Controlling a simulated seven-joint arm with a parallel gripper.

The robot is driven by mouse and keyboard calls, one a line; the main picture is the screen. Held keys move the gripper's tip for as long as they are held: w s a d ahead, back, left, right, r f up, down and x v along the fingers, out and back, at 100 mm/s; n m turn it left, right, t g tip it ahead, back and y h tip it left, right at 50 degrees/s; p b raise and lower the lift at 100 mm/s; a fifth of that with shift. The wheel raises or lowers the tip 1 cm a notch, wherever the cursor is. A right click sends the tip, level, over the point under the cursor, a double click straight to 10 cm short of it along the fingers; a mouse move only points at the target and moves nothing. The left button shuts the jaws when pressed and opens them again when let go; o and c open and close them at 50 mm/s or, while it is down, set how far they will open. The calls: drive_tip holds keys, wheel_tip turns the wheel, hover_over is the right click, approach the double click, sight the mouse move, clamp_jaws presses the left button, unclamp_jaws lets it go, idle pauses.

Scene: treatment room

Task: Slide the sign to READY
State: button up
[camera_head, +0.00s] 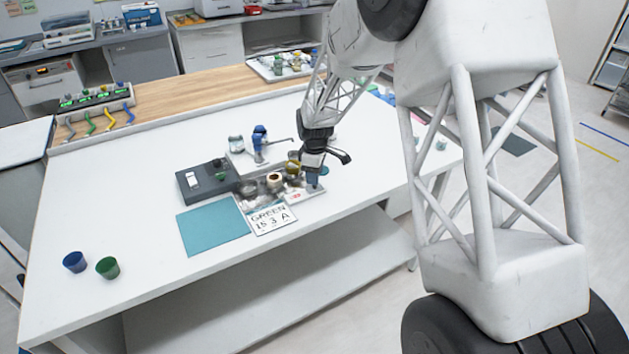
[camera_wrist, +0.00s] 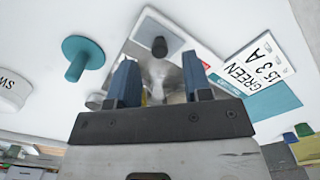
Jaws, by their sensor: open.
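My gripper (camera_head: 314,180) is open and hangs over the right side of a metal tray on the white table. In the wrist view its two blue fingers (camera_wrist: 160,82) stand apart with nothing clearly held; the shiny tray (camera_wrist: 180,35) is beyond them. A small red and white plate (camera_head: 296,196) lies beside the tray's front right, partly seen in the wrist view (camera_wrist: 221,85). I cannot read READY anywhere, and cannot tell for sure which piece is the sliding sign.
A dark grey box (camera_head: 208,181) and jars stand left of the gripper. A teal disc with a post (camera_wrist: 82,53) is nearby. Two cups (camera_head: 108,267) stand front left; the table's left is clear.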

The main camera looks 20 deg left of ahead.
drive_tip(key=shift+f, duration=1.4)
clamp_jaws()
